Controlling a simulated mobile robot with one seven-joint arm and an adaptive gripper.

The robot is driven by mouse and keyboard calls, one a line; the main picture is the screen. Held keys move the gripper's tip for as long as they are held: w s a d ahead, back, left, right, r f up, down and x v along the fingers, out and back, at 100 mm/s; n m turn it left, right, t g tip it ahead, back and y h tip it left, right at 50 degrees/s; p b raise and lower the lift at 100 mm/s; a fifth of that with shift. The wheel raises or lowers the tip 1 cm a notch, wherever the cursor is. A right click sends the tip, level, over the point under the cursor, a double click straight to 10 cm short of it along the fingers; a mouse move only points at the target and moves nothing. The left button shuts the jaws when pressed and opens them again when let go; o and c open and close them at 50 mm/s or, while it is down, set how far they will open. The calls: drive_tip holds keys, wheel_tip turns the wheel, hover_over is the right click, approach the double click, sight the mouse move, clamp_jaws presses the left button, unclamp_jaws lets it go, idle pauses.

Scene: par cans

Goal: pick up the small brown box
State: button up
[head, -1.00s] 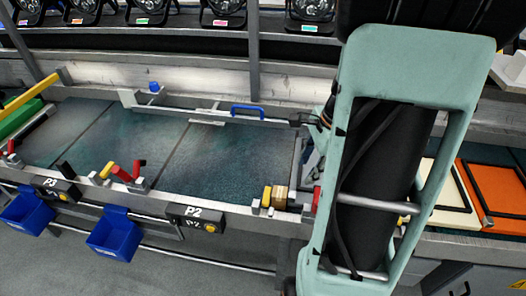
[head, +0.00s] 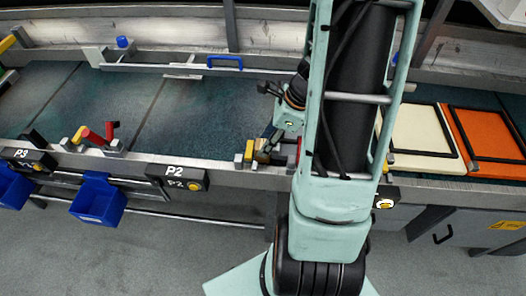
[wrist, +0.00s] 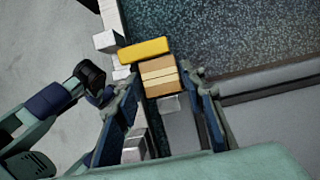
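In the wrist view my gripper (wrist: 161,84) is open, with one finger on each side of the box near the fingertips. I cannot tell whether either finger touches it. In the head view my gripper (head: 268,143) is low over the front rail and partly hides the box (head: 262,156).
Metal blocks (wrist: 107,41) stand beside the yellow block. A blue handle (head: 225,62) lies at the back. The dark work surface (head: 190,110) between is clear.

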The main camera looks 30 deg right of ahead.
drive_tip(key=x, duration=0.2)
drive_tip(key=shift+a+f, duration=0.1)
drive_tip(key=shift+f, duration=0.2)
drive_tip(key=shift+w, duration=0.1)
drive_tip(key=c, duration=0.8)
